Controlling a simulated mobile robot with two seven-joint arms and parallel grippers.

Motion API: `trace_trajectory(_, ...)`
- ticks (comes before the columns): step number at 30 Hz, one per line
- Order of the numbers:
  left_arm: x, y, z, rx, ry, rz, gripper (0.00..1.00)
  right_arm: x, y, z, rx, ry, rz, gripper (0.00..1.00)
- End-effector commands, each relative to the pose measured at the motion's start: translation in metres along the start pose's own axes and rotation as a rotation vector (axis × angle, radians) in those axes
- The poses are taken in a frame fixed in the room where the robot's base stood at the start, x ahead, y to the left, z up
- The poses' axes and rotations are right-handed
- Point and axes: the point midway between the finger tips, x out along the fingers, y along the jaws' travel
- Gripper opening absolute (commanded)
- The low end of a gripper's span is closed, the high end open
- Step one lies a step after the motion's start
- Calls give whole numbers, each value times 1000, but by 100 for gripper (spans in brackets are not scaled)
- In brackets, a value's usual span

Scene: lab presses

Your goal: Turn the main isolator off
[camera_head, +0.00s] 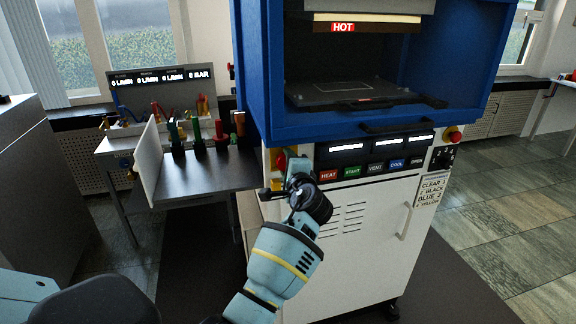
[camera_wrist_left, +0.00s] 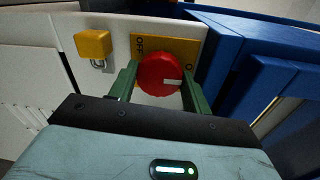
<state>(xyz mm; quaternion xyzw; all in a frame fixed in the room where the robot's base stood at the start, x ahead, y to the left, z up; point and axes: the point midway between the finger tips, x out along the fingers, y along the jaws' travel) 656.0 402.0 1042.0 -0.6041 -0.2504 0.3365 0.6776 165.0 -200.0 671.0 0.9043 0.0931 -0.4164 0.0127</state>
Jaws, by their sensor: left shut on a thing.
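The main isolator is a red round knob (camera_wrist_left: 158,72) on a yellow plate (camera_wrist_left: 180,46) fixed to the press's white panel. It also shows as a small red patch in the head view (camera_head: 281,161), partly hidden by my gripper. "OFF" is printed at the plate's upper left, and a partly hidden label starting with "O" is at its right. The knob's white mark points right, towards that right label. My left gripper (camera_wrist_left: 160,84) has its green fingers on either side of the knob, shut on it. In the head view my left gripper (camera_head: 284,168) reaches the panel. My right gripper is out of view.
A yellow padlock (camera_wrist_left: 94,45) hangs on the panel left of the knob. The blue press housing (camera_head: 255,75) stands close above and right. A row of labelled buttons (camera_head: 375,169) and a red stop button (camera_head: 453,134) are further right. A side shelf (camera_head: 205,172) holds several coloured-handled tools.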

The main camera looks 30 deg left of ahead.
Motion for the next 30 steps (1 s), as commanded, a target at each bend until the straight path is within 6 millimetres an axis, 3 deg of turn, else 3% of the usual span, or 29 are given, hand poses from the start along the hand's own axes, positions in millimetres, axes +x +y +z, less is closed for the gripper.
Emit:
trace_trajectory(10, 0, 1, 0, -7, 2, 3, 26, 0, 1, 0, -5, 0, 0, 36)
trace_trajectory(11, 0, 1, 0, -7, 1, 3, 52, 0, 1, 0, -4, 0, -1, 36)
trace_trajectory(15, 0, 1, 0, -6, 1, 2, 70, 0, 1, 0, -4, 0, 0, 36)
trace_trajectory(30, 0, -1, 0, 19, -1, 1, 70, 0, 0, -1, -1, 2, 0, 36)
